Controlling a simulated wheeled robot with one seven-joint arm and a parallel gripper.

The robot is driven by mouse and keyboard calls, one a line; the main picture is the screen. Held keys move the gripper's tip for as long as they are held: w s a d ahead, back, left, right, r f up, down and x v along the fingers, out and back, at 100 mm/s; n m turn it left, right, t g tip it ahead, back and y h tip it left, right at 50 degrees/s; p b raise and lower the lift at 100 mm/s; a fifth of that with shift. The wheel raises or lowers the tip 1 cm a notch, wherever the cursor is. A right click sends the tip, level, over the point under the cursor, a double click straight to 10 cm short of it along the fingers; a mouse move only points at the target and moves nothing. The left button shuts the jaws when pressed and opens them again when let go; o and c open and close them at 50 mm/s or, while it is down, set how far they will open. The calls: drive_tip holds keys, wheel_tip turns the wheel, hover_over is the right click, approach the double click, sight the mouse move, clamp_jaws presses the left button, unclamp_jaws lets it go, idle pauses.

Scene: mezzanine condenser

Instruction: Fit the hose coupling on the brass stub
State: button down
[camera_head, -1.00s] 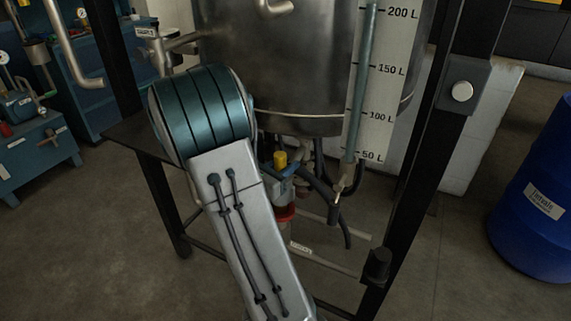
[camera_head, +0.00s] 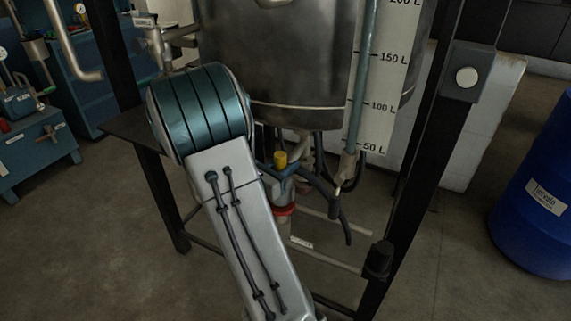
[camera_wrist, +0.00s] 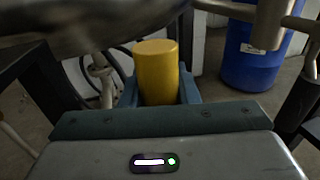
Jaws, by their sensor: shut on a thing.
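My gripper (camera_wrist: 160,92) is shut on an upright yellow cylinder, taken to be the hose coupling (camera_wrist: 157,70). Its blue-grey fingers show on both sides of the cylinder in the wrist view. In the head view the yellow top (camera_head: 281,158) of the coupling shows just right of my arm, below the steel tank (camera_head: 290,80). The coupling stands apart from the tank's underside. I cannot make out the brass stub for certain. A short pipe (camera_head: 303,141) shows under the tank, close behind the coupling.
A dark hose (camera_head: 325,193) hangs right of the coupling, near the lower end of the litre scale (camera_head: 376,90). Black frame posts (camera_head: 410,175) stand around the tank. A blue drum (camera_head: 540,200) stands at the far right, with bare floor before it.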

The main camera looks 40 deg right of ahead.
drive_tip(key=shift+f+b, duration=0.55)
drive_tip(key=shift+f, duration=0.2)
drive_tip(key=c, duration=1)
unclamp_jaws()
drive_tip(key=shift+c, duration=0.2)
drive_tip(key=s+a+p, duration=0.1)
drive_tip(key=a, duration=1.2)
drive_tip(key=shift+s+a, duration=0.35)
drive_tip(key=shift+a, duration=0.05)
